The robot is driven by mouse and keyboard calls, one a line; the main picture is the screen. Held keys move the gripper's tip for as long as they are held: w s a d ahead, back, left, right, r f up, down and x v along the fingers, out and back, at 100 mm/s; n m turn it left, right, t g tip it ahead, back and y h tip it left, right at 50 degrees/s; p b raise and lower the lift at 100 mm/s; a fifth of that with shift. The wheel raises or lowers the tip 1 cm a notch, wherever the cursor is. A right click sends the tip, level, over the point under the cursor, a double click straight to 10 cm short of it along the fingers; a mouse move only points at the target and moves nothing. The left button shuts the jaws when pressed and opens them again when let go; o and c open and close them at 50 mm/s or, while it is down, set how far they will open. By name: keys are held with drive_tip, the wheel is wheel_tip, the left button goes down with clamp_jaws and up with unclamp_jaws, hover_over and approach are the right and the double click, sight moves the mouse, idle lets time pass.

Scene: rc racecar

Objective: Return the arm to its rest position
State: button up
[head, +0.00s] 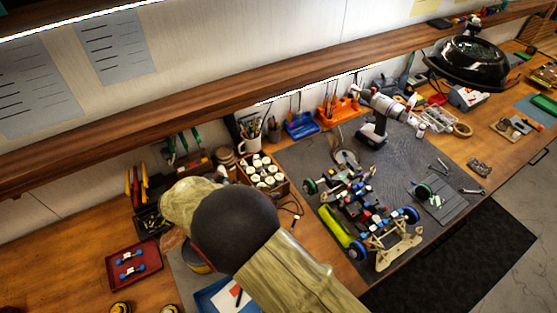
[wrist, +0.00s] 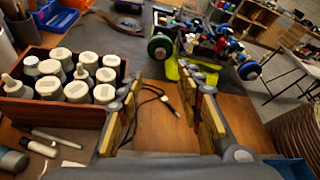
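My arm (head: 285,270) reaches up from the bottom of the head view, with a dark round joint and camouflage-patterned links. It covers part of the workbench, and its end is hidden there. In the wrist view my gripper (wrist: 162,85) is open, its two yellow-padded fingers apart. Only bare wood and a thin black cable (wrist: 155,95) show between them, so it holds nothing. The partly built RC car (head: 368,210) sits on the grey mat, right of my arm. It also shows beyond the fingers in the wrist view (wrist: 212,45).
A wooden box of white-capped bottles (head: 240,176) stands close behind my arm; it is left of the fingers in the wrist view (wrist: 45,112). A red tray (head: 112,273) with blue parts lies left. A blue tray (head: 205,298) is partly under my arm. A shelf (head: 200,105) runs above the bench.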

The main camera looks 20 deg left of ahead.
drive_tip(key=s+f+m, duration=0.1)
drive_tip(key=f, duration=0.1)
drive_tip(key=s+d+f+m+g, duration=0.2)
drive_tip(key=s+f, duration=0.1)
drive_tip(key=shift+f+m+y, duration=0.3)
drive_tip(key=shift+y, duration=0.1)
drive_tip(key=s+d+r+m+y+b, duration=0.2)
drive_tip(key=d+r+m, duration=0.5)
drive_tip(key=d, duration=0.5)
drive_tip(key=s+d+r+m+g+y+b, duration=0.1)
drive_tip(key=s+d+r+m+y+b, duration=0.1)
drive_tip(key=s+d+r+m+y, duration=0.2)
drive_tip(key=s+d+r+m+y+b, duration=0.2)
drive_tip(key=d+r+m, duration=0.8)
drive_tip(key=d+m, duration=0.5)
drive_tip(key=s+d+y, duration=0.1)
drive_tip(key=s+d, duration=0.1)
drive_tip(key=d, duration=0.5)
drive_tip(key=shift+s+r+m+g, duration=0.2)
drive_tip(key=shift+r+m+g, duration=0.1)
drive_tip(key=shift+r+m, duration=0.1)
